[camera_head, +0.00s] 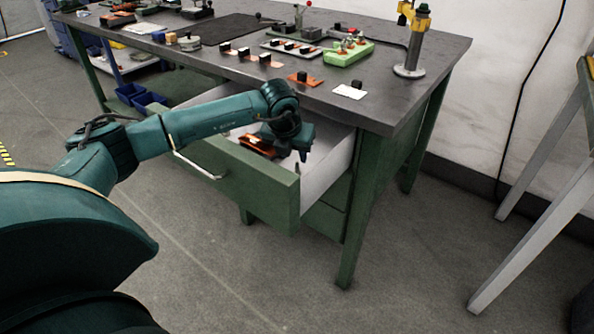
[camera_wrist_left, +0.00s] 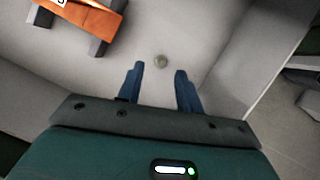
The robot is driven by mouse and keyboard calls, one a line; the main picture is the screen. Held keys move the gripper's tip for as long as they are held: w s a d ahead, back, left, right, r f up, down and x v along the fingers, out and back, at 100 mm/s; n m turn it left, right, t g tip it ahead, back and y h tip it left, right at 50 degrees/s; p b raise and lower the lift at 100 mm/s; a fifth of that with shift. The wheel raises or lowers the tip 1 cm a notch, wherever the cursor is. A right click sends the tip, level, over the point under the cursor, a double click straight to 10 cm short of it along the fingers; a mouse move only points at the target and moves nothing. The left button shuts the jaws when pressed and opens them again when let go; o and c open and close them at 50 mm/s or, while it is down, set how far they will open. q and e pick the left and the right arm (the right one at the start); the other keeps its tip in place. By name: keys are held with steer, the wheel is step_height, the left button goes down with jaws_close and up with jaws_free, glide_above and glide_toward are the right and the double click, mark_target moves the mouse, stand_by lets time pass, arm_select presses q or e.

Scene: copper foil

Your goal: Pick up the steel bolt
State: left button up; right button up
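The steel bolt appears as a small round grey head (camera_wrist_left: 161,60) in the left wrist view, on the pale floor of the open drawer (camera_head: 318,184). My left gripper (camera_wrist_left: 158,76) is open, with its two blue fingers apart and empty. The bolt head lies just beyond the fingertips, roughly centred between them. In the head view my left gripper (camera_head: 302,156) reaches down into the drawer; I cannot make out the bolt there with certainty. My right gripper is in neither view.
An orange piece with dark feet (camera_wrist_left: 88,18) lies in the drawer, left of the fingers; it also shows in the head view (camera_head: 257,146). The drawer's green front (camera_head: 240,180) and pale side wall stand close by. The workbench top (camera_head: 440,55) overhangs behind, holding several parts.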

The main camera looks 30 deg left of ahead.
mark_target(297, 162)
arm_select(q)
steer(key=x, duration=0.3)
steer(key=b+x, duration=0.1)
steer(key=x, duration=0.1)
steer(key=shift+d+f, duration=0.1)
steer(key=shift+d, duration=0.1)
steer(key=shift+c, duration=0.4)
jaws_close()
